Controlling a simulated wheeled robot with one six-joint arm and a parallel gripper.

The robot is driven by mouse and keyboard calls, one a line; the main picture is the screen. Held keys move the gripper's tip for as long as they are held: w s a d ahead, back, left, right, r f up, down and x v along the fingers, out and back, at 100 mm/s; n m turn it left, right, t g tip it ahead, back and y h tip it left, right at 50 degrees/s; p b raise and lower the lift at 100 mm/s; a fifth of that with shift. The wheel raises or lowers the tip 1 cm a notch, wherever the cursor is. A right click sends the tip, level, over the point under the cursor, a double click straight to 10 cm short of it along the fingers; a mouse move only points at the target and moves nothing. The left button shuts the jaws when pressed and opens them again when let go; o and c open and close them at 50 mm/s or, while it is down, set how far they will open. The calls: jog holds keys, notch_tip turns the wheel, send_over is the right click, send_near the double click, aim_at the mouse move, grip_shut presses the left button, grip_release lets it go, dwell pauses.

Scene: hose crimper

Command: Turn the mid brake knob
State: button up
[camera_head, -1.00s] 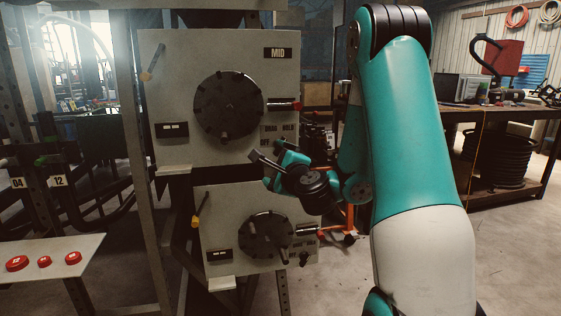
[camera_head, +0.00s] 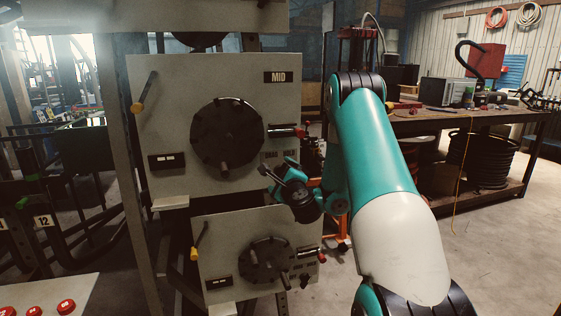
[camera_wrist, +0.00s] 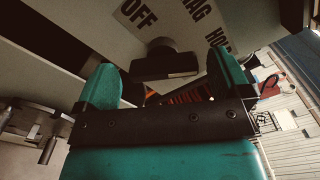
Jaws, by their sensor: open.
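The mid brake knob (camera_wrist: 165,60) is a black knob with a crossbar on the pale panel in the wrist view, among the words OFF, DRAG and HOLD. My gripper (camera_wrist: 164,80) is open and empty. Its two teal fingers stand left and right, and the knob shows between and beyond them, with no clear contact. In the head view my gripper (camera_head: 278,176) is at the lower right corner of the MID panel (camera_head: 172,105), below the DRAG and HOLD labels. There my gripper crowds that corner and I cannot clearly make out the knob.
The MID panel carries a large black disc (camera_head: 228,132), a red-tipped lever (camera_head: 287,132) just above my gripper and a yellow-ended lever (camera_head: 143,93). A similar lower panel (camera_head: 222,238) sits close beneath. A workbench (camera_head: 460,122) stands at the right. Floor is open at the lower right.

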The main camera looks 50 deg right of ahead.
jog(key=shift+w+d+r+p, duration=0.1)
jog(key=shift+w+d+p, duration=0.3)
jog(key=shift+w, duration=0.2)
jog(key=shift+w+d, duration=0.1)
jog(key=shift+d, duration=0.05)
jog(key=shift+d, duration=0.15)
jog(key=c, duration=0.9)
jog(key=shift+c, duration=0.2)
